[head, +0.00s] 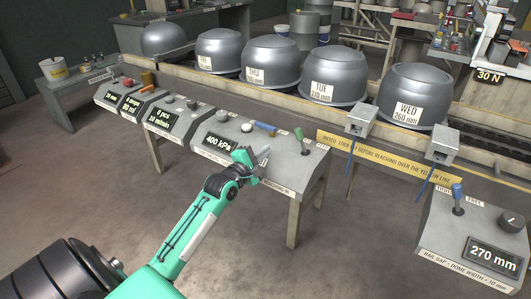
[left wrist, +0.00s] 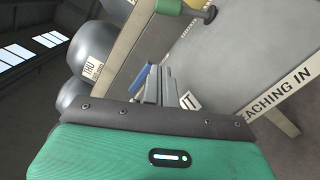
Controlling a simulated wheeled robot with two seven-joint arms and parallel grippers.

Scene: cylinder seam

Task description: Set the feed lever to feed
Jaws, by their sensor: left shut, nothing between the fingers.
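A lever with a blue handle (head: 265,128) and one with a green handle (head: 303,140) stand on the sloped 400 kPa panel (head: 220,142) in the head view. Their small labels are too small to read, so I cannot tell which is the feed lever. My left gripper (head: 264,154) is shut and empty, at the panel's front side, just below the two levers. In the left wrist view its fingers (left wrist: 157,84) are together; a blue handle (left wrist: 140,77) shows beside them, partly hidden, and a label ending in "IT" (left wrist: 190,101) lies to their right. My right gripper is out of view.
More panels with knobs (head: 160,118) adjoin on the left. A separate 270 mm panel (head: 475,236) with another blue lever (head: 457,195) stands at right. Grey domes (head: 335,75) line the rail behind, with a yellow warning strip (head: 370,148) before them. The floor in front is clear.

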